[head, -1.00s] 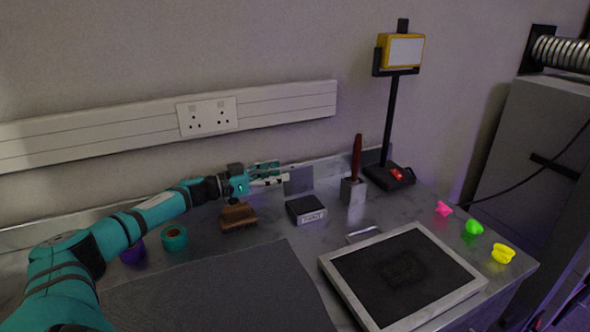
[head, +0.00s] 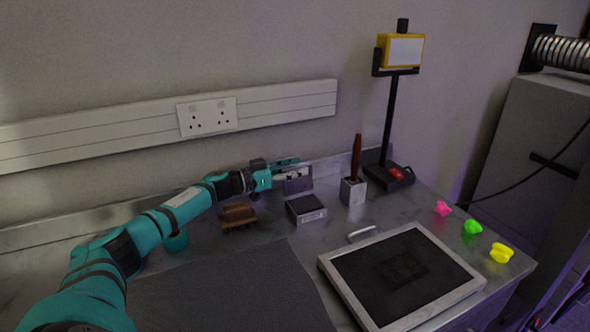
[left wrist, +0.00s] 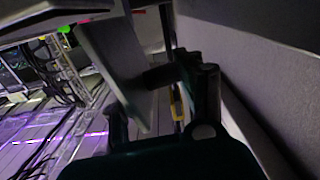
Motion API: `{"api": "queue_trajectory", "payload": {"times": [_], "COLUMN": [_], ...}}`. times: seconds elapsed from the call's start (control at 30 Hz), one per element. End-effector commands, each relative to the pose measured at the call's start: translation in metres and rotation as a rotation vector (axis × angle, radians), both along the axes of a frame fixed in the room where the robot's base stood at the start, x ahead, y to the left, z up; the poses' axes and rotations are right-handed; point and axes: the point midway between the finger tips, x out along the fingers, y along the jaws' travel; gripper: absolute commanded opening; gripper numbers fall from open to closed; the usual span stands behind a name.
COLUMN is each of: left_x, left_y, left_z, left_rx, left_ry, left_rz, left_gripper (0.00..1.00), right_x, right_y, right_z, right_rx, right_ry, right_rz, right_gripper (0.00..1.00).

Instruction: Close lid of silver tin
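The silver tin (head: 306,216) sits on the worktop near the back, with a dark inside and a small label on its front. Its grey lid (head: 298,185) stands up at the tin's back edge, open. My left gripper (head: 288,167) is at the lid's upper part, its fingers reaching along and behind it. The fingers look apart; contact with the lid is unclear. In the left wrist view a flat grey panel, seemingly the lid (left wrist: 112,65), slants close in front of the left gripper (left wrist: 162,95). My right gripper is not in view.
A brown brush (head: 238,217) lies left of the tin. A pen holder (head: 353,191) with a red-handled tool stands to the right, and a lamp-like stand (head: 388,130) behind it. A framed black screen (head: 335,270) lies in front. The wall is close behind.

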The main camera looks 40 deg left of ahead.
Motion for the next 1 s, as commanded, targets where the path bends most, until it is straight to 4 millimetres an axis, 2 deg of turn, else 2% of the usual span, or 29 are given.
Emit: {"api": "queue_trajectory", "payload": {"times": [0.03,0.17,1.0], "left_x": [-0.0001,-0.0002,-0.0011], "left_y": [0.0003,0.0003,-0.0013], "left_z": [0.0001,0.0001,0.0016], "left_rx": [0.0,0.0,0.028], "left_ry": [0.0,0.0,-0.014], "left_rz": [0.001,0.001,0.002], "left_gripper": [0.16,0.0,0.0], "right_x": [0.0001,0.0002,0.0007], "right_y": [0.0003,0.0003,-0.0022], "right_z": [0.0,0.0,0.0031], "right_rx": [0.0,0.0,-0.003], "right_ry": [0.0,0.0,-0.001], "right_rz": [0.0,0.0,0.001], "right_gripper": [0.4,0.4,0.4]}}
